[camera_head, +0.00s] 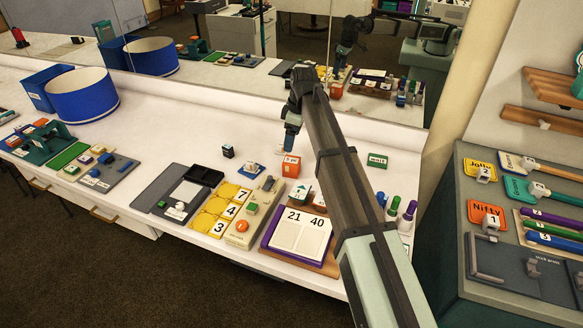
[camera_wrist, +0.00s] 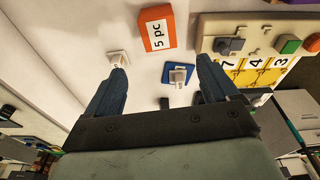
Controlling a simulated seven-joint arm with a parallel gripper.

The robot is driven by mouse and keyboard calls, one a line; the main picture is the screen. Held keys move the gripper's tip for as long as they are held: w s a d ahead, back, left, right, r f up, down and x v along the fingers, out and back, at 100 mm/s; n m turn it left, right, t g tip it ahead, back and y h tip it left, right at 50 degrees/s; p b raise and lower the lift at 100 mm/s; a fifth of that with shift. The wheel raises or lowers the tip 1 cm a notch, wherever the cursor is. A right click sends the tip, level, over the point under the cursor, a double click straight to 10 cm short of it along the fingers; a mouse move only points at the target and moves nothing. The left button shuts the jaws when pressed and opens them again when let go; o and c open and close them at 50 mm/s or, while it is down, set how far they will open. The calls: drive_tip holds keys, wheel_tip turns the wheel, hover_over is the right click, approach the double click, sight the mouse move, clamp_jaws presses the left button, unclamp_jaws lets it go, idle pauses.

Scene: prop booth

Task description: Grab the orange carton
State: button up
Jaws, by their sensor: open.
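The orange carton (camera_head: 291,166) stands on the white counter, just below my gripper (camera_head: 289,148) in the head view. In the wrist view the orange carton (camera_wrist: 157,28) lies at the top, with a white label reading "5 pc". It is beyond the fingertips of my gripper (camera_wrist: 162,70), not between them. My gripper is open and points down at the counter, with nothing held. How high the fingertips are above the counter is hard to tell.
A blue card with a small pale block (camera_wrist: 178,76) lies near the right finger in the wrist view. A small black cube (camera_head: 228,151) stands left of the carton in the head view. A yellow number board (camera_head: 221,208) and a calendar stand (camera_head: 299,234) sit nearer the front edge. A mirror runs behind the counter.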

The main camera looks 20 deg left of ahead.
sight(292, 160)
drive_tip(key=f, duration=1.3)
drive_tip(key=shift+a+f, duration=0.15)
drive_tip(key=shift+a, duration=0.15)
drive_tip(key=c, duration=1.1)
